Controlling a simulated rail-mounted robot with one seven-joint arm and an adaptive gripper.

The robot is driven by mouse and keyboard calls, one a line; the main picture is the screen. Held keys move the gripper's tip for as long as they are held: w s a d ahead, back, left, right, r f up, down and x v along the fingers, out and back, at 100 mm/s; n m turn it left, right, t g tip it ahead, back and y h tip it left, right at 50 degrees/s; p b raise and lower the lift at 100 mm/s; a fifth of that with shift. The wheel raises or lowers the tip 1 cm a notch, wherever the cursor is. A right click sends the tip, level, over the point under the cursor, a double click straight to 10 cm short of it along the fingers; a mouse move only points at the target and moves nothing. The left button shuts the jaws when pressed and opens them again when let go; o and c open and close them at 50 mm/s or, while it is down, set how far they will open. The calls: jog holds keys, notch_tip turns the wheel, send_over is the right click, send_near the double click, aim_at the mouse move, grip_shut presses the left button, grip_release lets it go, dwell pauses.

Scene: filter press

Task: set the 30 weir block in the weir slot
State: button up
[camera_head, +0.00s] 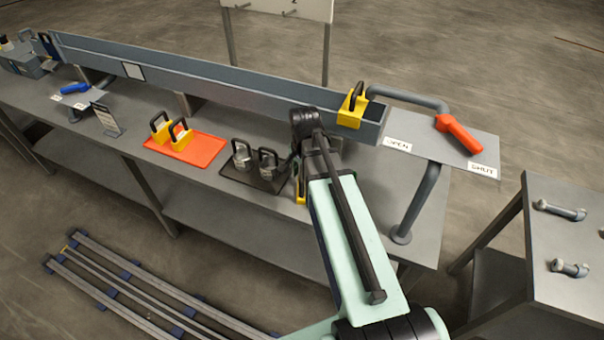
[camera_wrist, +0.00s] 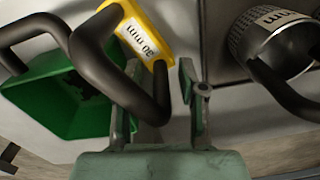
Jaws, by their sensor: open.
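The 30 weir block (camera_wrist: 148,38) is yellow, with a white "30 mm" label and a black loop handle (camera_wrist: 148,98). It stands on the bench below my gripper (camera_wrist: 155,100). My gripper is open, with a finger on either side of the near part of the handle; I cannot tell if they touch it. In the head view my gripper (camera_head: 298,158) is mostly hidden by my arm, and a yellow edge (camera_head: 300,187) shows beside it. Another yellow block (camera_head: 350,112) with a black handle sits at the right end of the grey trough (camera_head: 210,78). The slot itself is not clearly visible.
Two yellow handled blocks stand on a red mat (camera_head: 205,157). Metal cylinders with handles (camera_head: 242,155) stand on a dark mat; one (camera_wrist: 270,45) is right of my gripper. A green handled object (camera_wrist: 60,100) is left. An orange lever (camera_head: 458,134) lies beyond the trough's end.

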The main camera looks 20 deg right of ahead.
notch_tip(320, 180, up, 11)
jog(key=shift+d+r+b, duration=0.15)
jog(key=shift+b, duration=0.85)
jog(key=shift+o, duration=0.4)
jog(key=shift+s+r, duration=0.1)
jog(key=shift+r, duration=0.2)
jog(key=shift+d, duration=0.1)
